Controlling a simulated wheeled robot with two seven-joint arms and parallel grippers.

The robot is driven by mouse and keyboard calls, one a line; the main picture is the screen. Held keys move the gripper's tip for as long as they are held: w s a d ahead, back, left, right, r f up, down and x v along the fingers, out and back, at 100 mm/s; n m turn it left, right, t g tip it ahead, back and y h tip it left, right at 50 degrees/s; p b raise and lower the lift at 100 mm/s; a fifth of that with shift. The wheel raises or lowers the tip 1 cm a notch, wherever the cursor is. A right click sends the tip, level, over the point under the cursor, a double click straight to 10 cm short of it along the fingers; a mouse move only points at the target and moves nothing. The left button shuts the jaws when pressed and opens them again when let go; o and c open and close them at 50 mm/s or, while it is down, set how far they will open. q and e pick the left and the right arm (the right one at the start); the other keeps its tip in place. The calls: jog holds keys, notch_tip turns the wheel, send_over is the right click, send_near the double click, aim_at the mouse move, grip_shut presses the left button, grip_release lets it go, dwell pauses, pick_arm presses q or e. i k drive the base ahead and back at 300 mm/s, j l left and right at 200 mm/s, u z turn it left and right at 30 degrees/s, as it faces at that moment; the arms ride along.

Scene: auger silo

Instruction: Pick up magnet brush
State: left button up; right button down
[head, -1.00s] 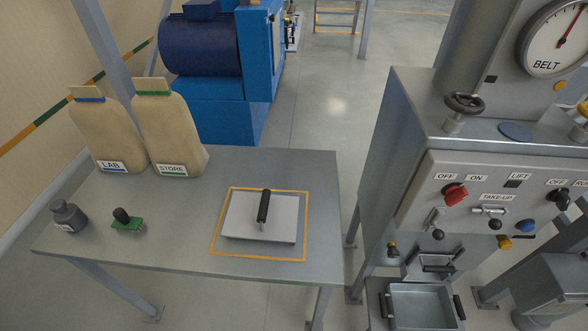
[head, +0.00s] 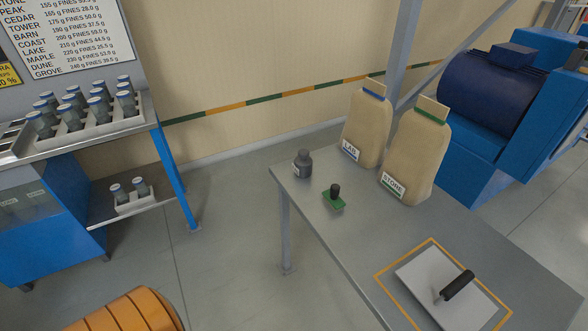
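A small green-based thing with a black knob (head: 333,197), which looks like the magnet brush, stands on the grey table (head: 385,250) near its far left corner. A flat light-grey plate with a black bar handle (head: 448,291) lies inside an orange outline nearer to me. Neither of my grippers shows in the head view.
Two tan bags, LAB (head: 366,130) and STORE (head: 415,152), stand at the table's back edge. A rack of capped bottles (head: 82,120) is on a bench at left. An orange ribbed thing (head: 125,314) shows at the bottom left. Clear floor separates bench and table.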

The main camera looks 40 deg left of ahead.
aim_at(331, 196)
jog(key=u, duration=0.85)
jog(key=z, duration=3.35)
jog(key=u, duration=3.35)
jog(key=i+j+u, duration=0.15)
jog(key=i+j, duration=0.4)
